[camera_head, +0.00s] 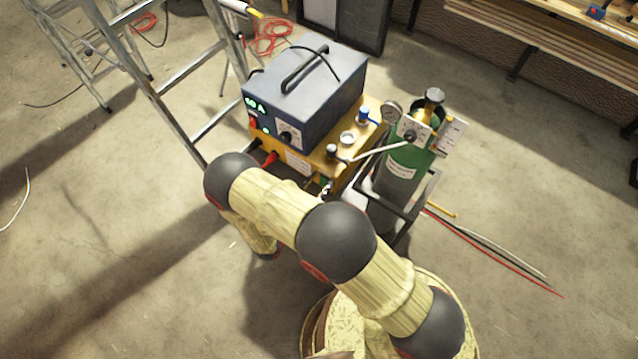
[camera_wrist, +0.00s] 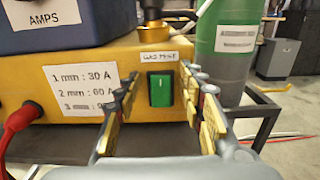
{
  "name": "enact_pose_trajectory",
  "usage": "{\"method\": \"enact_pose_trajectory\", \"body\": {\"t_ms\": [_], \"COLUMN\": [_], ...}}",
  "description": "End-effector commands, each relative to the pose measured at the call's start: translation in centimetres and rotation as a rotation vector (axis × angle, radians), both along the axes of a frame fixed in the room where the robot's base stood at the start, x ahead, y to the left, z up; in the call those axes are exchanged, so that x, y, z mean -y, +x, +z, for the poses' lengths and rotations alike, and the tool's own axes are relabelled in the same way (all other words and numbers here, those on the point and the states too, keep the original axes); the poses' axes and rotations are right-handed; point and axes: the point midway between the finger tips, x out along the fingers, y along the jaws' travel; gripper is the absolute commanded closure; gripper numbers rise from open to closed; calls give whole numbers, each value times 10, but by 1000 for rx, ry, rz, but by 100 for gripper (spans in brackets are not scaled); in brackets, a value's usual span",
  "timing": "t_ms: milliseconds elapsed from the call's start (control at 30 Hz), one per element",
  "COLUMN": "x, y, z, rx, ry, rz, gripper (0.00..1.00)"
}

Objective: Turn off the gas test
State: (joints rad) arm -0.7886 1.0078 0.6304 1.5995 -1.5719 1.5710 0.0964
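In the wrist view a green rocker switch (camera_wrist: 161,90) sits on the front of a yellow box (camera_wrist: 97,54). The white label (camera_wrist: 159,57) above it appears to read GAS TEST. My gripper (camera_wrist: 158,78) is open, with one finger left and one right of the switch and nothing between them. I cannot tell whether the fingertips touch the panel. In the head view the yellow box (camera_head: 300,161) stands under a blue welding unit (camera_head: 310,95).
A green gas cylinder (camera_head: 401,175) with a gauge (camera_head: 392,112) stands right of the box, behind a dark frame (camera_wrist: 267,118). A red plug (camera_wrist: 20,118) with its cable sits at the left of the panel. A ladder (camera_head: 172,83) stands at left.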

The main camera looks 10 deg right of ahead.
Motion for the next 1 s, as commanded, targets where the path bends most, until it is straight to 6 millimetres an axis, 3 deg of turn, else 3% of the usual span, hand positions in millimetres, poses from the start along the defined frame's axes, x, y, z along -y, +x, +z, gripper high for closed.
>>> {"method": "enact_pose_trajectory", "body": {"t_ms": [167,833,1000], "x": [0,0,0], "y": [0,0,0], "z": [0,0,0], "rx": [0,0,1], "ry": [0,0,-1], "rz": [0,0,0], "gripper": [61,99,100]}}
